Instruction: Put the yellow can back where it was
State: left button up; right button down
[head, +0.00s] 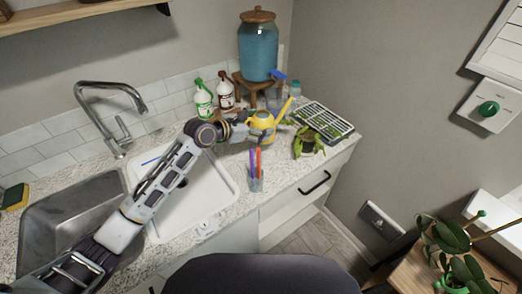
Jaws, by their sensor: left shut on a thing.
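The yellow watering can (262,121) is at the far right part of the counter, its spout pointing up to the right. My left arm reaches across the sink from the lower left. My left gripper (243,126) is shut on the can at its left side. The gripper and arm hide part of the can's handle side. I cannot tell whether the can's base touches the counter. My right gripper is not in view.
A drink dispenser (258,50) stands on a wooden stool (240,80) behind the can. Green (203,100) and brown (226,90) bottles stand left of it. A seedling tray (322,122), a potted plant (307,142) and a pen cup (256,182) are nearby. The sink (70,222) is left.

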pick_arm(q)
jog(key=shift+f, duration=2.85)
jog(key=shift+f+b, duration=0.3)
jog(key=shift+f, duration=1.55)
jog(key=shift+f, duration=0.1)
jog(key=o, duration=1.6)
jog(key=shift+f, duration=0.1)
jog(key=v, duration=1.2)
